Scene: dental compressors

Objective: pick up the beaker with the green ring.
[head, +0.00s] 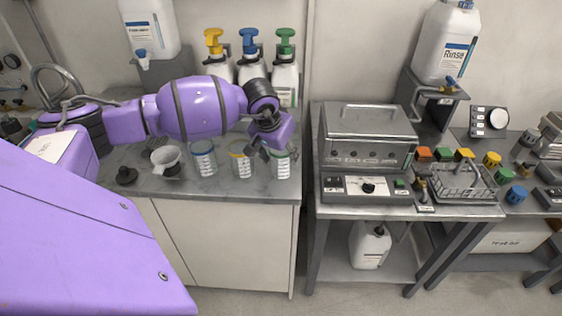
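The beaker with the green ring (281,165) stands upright on the grey counter, at the right end of a row of three clear beakers. My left gripper (279,152) reaches in from the left, just above and in front of this beaker's upper part. Its dark fingers look spread, one on each side near the rim. Whether they touch the glass is too small to tell. The purple wrist hides part of the space behind the rim. My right gripper is not in view.
The yellow-ringed beaker (241,164) stands close on the left, then the blue-ringed beaker (203,159) and a funnel (166,159). Pump bottles (285,76) stand behind. The counter (225,189) ends just in front, and a steel device (365,137) stands right across a gap.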

